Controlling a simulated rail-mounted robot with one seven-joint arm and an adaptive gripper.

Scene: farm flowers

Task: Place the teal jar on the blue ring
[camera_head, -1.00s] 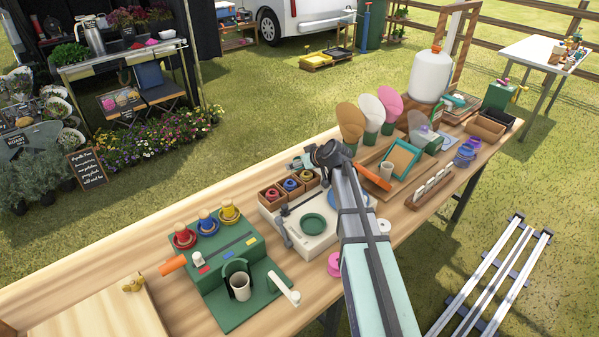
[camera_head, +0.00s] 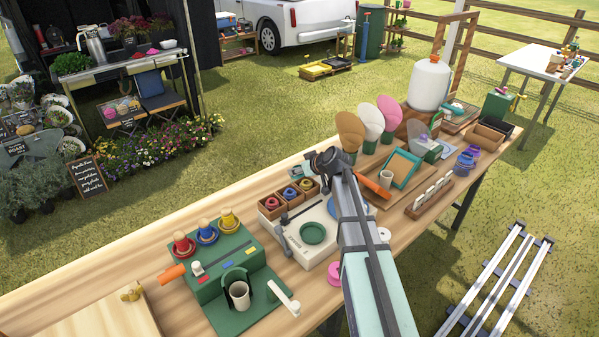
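My gripper (camera_head: 304,170) is at the far end of my arm, above the back edge of the white board with the small wooden bins. It is small and seen from behind, so its fingers cannot be made out. A pale teal patch shows at its tip; I cannot tell whether this is the teal jar or part of the gripper. No other teal jar can be made out clearly. The blue ring (camera_head: 332,207) lies on the white board (camera_head: 294,241), right of a dark green disc (camera_head: 312,233).
Wooden bins (camera_head: 271,204) with small coloured pieces line the board's back edge. A green block (camera_head: 235,315) with coloured knobs and a white cup stands left. A teal-framed tray (camera_head: 402,169), paddles (camera_head: 350,130) and a white tank (camera_head: 429,84) stand right on the wooden table (camera_head: 120,262).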

